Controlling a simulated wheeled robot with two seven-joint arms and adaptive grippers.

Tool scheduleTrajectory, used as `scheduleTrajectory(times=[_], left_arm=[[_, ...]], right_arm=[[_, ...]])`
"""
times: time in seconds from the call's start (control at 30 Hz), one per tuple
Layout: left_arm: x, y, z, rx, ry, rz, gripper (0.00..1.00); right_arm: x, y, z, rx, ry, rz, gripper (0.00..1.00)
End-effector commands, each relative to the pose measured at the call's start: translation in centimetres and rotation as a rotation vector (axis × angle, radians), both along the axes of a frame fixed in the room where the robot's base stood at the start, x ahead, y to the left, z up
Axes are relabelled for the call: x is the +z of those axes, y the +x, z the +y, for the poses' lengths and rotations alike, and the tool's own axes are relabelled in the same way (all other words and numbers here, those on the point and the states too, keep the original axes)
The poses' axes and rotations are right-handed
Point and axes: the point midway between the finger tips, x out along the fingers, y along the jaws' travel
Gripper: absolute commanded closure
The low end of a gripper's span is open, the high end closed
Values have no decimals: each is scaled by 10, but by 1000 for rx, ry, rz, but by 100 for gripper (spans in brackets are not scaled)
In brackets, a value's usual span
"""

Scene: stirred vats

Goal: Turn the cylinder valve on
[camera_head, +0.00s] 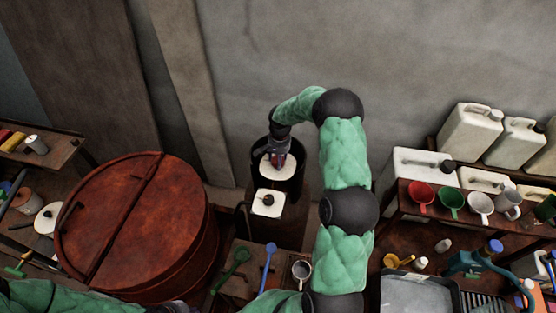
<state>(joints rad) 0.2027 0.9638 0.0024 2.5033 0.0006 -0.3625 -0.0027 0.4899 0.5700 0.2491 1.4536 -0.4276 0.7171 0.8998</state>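My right arm reaches up and over to the left, with its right gripper (278,164) pointing down at a dark, upright cylinder-like vessel (256,152) near the wall. A small red part (277,157), possibly the valve's handle, shows at the fingers, above a pale round top (287,178). The fingers are small and dark here, and I cannot tell whether they are closed on the red part or only around it. My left arm (60,298) lies along the bottom left edge; its dark end (172,308) is cut off by the frame.
A large rusty-red lidded vat (140,225) stands at left. A white square-topped container (268,203) stands just in front of the dark vessel. Shelves at right hold white jugs (468,130) and mugs (450,198). Ladles (267,262) and a cup (300,270) sit in front.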

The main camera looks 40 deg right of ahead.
Motion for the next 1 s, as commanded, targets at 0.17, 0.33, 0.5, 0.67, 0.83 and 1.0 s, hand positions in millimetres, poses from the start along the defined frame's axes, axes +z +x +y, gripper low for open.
scheduleTrajectory(times=[0.17, 0.33, 0.5, 0.67, 0.83, 1.0], left_arm=[[0, 0, 0, 0, 0, 0, 100], [-3, 0, 0, 0, 0, 0, 100], [-10, 0, 0, 0, 0, 0, 100], [-22, 0, 0, 0, 0, 0, 100], [-35, 0, 0, 0, 0, 0, 100], [-47, 0, 0, 0, 0, 0, 100]], right_arm=[[-3, -2, 4, 2, 6, 9, 81], [-4, -3, 4, 18, 7, 11, 81], [-5, -4, 5, 80, 8, 12, 82], [-8, -4, 5, 188, 9, 14, 82], [-9, -5, 5, 339, 12, 15, 82], [-9, -6, 5, 502, 13, 16, 81]])
